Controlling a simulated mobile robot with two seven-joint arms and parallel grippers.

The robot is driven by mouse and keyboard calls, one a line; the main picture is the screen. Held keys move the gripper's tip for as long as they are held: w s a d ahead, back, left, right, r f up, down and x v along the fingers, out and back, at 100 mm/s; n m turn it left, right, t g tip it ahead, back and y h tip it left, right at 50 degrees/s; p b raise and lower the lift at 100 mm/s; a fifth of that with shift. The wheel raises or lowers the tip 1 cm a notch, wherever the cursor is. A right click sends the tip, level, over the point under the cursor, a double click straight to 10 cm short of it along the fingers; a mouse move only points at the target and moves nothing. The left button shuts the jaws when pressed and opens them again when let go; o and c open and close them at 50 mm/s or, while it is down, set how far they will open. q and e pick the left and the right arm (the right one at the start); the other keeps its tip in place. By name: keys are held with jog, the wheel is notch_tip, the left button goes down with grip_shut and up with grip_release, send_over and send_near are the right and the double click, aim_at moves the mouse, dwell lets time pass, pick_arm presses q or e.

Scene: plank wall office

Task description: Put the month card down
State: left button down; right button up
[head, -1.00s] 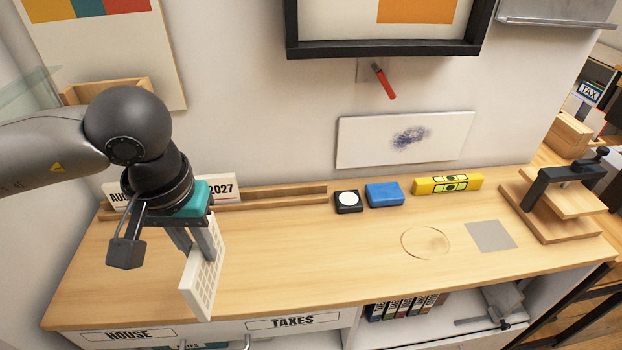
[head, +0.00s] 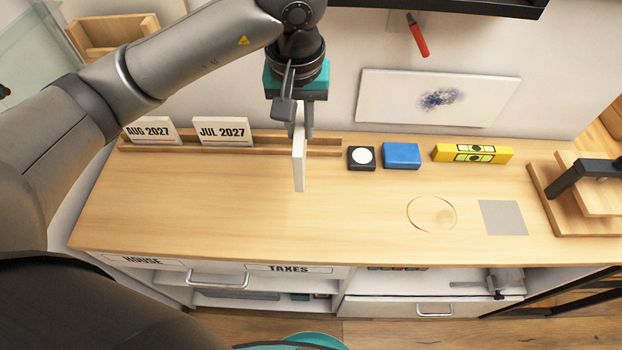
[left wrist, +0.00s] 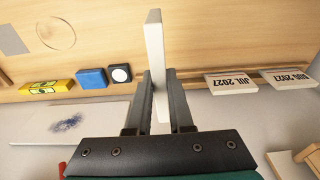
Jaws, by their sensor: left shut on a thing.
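My left gripper (head: 301,131) is shut on a white month card (head: 299,165), held edge-on and upright over the counter, in front of the right part of the wooden rail (head: 326,145). In the left wrist view the card (left wrist: 154,50) stands between the two fingers (left wrist: 160,98); its printed face is turned away. Two other month cards stand in the rail to its left: AUG 2027 (head: 150,131) and JUL 2027 (head: 223,132). I cannot tell whether the held card touches anything below. My right gripper is not in view.
Right of the rail on the counter (head: 330,220) are a black block with a white disc (head: 362,158), a blue block (head: 402,155) and a yellow level (head: 472,153). A wooden press (head: 585,190) stands at the right. The front left of the counter is clear.

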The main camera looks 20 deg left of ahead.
pick_arm(q)
notch_tip(320, 180, down, 15)
jog(key=shift+b, duration=0.35)
jog(key=shift+f, duration=0.2)
jog(key=c, duration=0.8)
grip_release()
jog(key=shift+r, duration=0.1)
